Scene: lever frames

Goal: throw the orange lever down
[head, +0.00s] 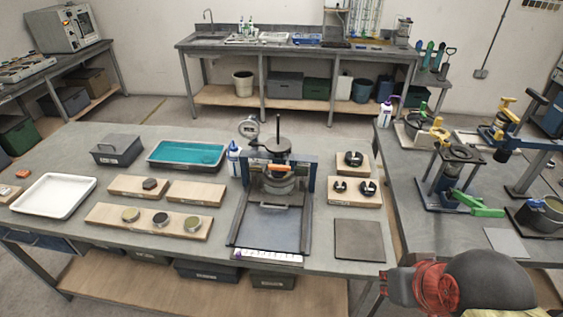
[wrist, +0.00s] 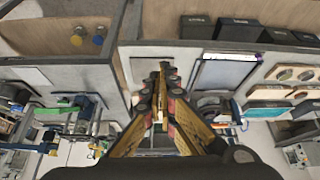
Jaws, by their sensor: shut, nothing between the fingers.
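The orange lever (head: 277,167) is a short orange bar lying level across the front of the dark press-like frame (head: 303,170) on the middle table. A dark round part stands just above it, and a round gauge is at upper left. My gripper (wrist: 163,78) shows in the wrist view with its long brownish fingers drawn together, shut and empty. It is apart from the orange lever, which I cannot make out clearly in that view. In the head view my arm is at the lower right, and the fingertips cannot be made out there.
A white tray (head: 54,195), a teal tray (head: 187,155) and wooden boards (head: 150,221) stand left of the frame. A dark flat pad (head: 359,240) lies right of it. The right table carries a green-levered stand (head: 473,203) and a blue stand with yellow parts (head: 505,117).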

